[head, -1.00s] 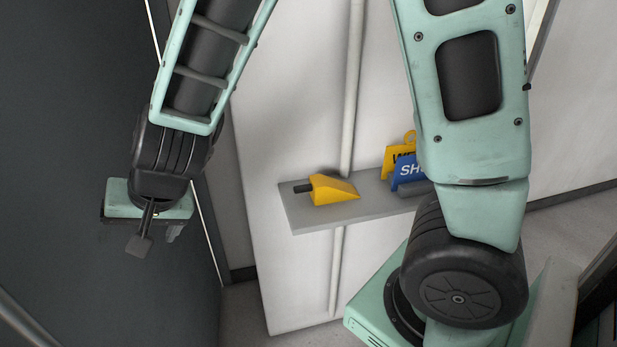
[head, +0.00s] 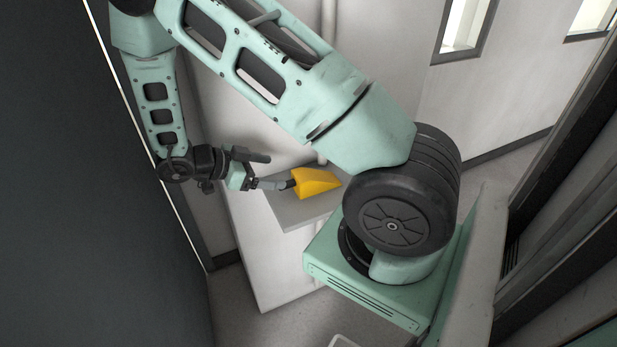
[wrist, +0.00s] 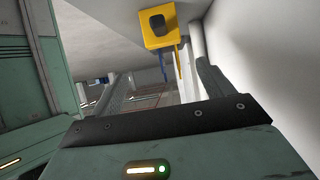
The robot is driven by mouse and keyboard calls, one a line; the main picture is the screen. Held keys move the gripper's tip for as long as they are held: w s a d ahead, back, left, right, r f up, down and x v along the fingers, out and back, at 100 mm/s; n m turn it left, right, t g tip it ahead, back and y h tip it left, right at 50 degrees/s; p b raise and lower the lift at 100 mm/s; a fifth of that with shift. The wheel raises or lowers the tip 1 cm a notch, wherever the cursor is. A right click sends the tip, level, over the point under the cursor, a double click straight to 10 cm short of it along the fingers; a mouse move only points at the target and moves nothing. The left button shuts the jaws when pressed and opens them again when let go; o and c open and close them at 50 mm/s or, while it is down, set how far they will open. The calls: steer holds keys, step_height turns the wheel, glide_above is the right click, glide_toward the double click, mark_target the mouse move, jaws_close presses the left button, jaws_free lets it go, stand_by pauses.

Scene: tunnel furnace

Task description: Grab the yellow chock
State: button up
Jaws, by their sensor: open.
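The yellow chock (head: 316,183) is a wedge lying on the grey shelf (head: 291,215), with its short dark handle pointing left toward my gripper. My gripper (head: 275,171) is just left of the chock, with its fingers apart and pointing right. The lower finger looks close to the handle; whether they touch is unclear. In the wrist view, the chock (wrist: 160,40) is at the top, its dark handle end facing the camera. The open fingers (wrist: 157,80) show below it, with nothing seen held between them.
A white wall panel rises behind the shelf. My own arm covers the shelf's right part in the head view. A dark panel (head: 80,200) stands close on the left.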

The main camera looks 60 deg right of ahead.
mark_target(307, 174)
steer(key=p+x, duration=0.2)
steer(key=x, duration=0.5)
steer(key=shift+s+d+f, duration=0.1)
steer(key=shift+d+f, duration=0.15)
steer(key=shift+d, duration=0.05)
steer(key=p+x, duration=0.1)
steer(key=x, duration=0.1)
steer(key=p+x, duration=0.1)
steer(key=x, duration=0.1)
steer(key=shift+d+p, duration=0.3)
steer(key=shift+d, duration=0.1)
steer(key=shift+d+f, duration=0.25)
steer(key=shift+f, duration=0.1)
steer(key=c, duration=1.4)
